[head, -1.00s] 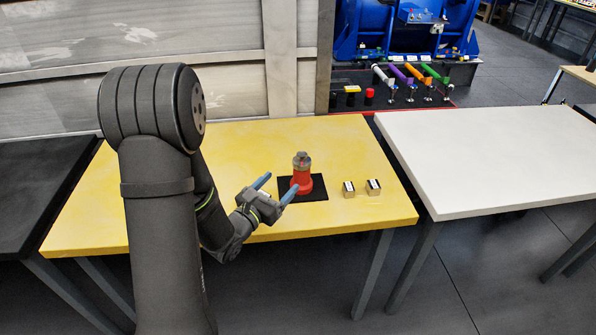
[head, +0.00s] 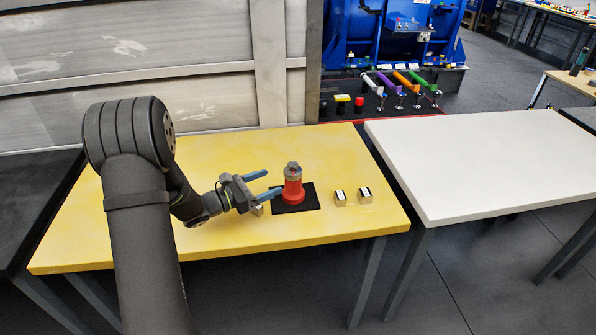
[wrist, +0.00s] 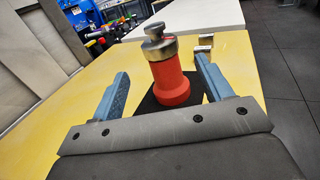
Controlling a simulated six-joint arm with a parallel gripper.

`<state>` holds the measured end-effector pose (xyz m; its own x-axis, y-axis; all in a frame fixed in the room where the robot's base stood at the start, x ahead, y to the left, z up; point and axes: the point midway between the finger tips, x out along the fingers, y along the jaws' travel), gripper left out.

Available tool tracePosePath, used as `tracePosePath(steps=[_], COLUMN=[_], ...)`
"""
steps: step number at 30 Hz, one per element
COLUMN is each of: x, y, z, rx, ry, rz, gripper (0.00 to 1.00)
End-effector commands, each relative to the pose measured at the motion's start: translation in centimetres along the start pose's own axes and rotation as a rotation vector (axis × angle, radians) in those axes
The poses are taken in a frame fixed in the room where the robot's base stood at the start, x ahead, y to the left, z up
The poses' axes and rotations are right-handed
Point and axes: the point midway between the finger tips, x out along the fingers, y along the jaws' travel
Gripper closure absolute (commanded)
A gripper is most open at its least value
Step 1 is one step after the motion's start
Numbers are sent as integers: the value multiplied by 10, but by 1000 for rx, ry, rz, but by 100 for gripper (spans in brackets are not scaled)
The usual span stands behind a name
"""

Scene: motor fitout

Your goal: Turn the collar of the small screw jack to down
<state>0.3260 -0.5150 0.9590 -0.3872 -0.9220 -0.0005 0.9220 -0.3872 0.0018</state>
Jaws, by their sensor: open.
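The small screw jack (head: 293,188) stands upright on a black mat (head: 312,202) on the yellow table. It has a red body and a grey metal collar (head: 292,171) with a smaller head on top. My gripper (head: 272,183) is open and empty, just left of the jack, with its blue fingers pointing at it. In the wrist view the jack (wrist: 171,85) stands beyond and between the two fingers, its collar (wrist: 159,48) facing up. Neither finger visibly touches it. Any marking on the collar is too small to read.
Two small metallic blocks with black-and-white tops, a left one (head: 340,197) and a right one (head: 365,195), sit right of the mat. Another small block (head: 257,210) shows partly below my gripper. The yellow table (head: 130,235) is clear at left. A white table (head: 480,165) stands at right.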

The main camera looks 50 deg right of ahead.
Motion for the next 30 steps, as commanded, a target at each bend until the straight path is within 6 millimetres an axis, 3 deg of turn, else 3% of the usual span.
tracePosePath(steps=[9,15,28,30], x=[70,98,110,110], y=[-1,0,0,0], z=[0,0,0,0], rx=[1,0,-1,-1], ry=[-1,0,0,0], rz=[-3,-1,1,1], gripper=[28,28,28,38])
